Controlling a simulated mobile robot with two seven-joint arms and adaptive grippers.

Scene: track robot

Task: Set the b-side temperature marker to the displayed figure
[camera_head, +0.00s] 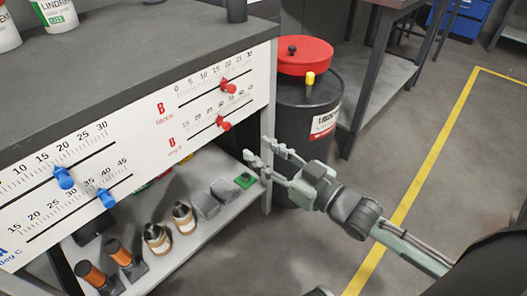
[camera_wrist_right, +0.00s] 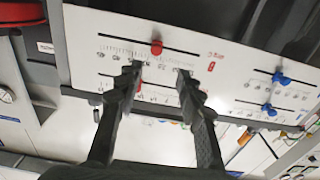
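The white panel (camera_head: 150,130) on the bench front carries two red-marked B scales at its right. The B deg C marker (camera_head: 223,123) is a red knob on the lower B line, near its middle. It also shows in the right wrist view (camera_wrist_right: 156,47), just beyond the fingertips. The B litres marker (camera_head: 229,86) is red, on the line above. My right gripper (camera_head: 257,150) is open and empty, below and right of the deg C marker, apart from it. Its fingers frame the panel in the right wrist view (camera_wrist_right: 160,75). I cannot make out a displayed figure.
Two blue markers (camera_head: 63,177) sit on the left scales. A black drum (camera_head: 300,125) with a red lid stands right of the panel, close to my right gripper. The shelf (camera_head: 180,250) below holds bottles and several small items. Floor at the right is mostly clear.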

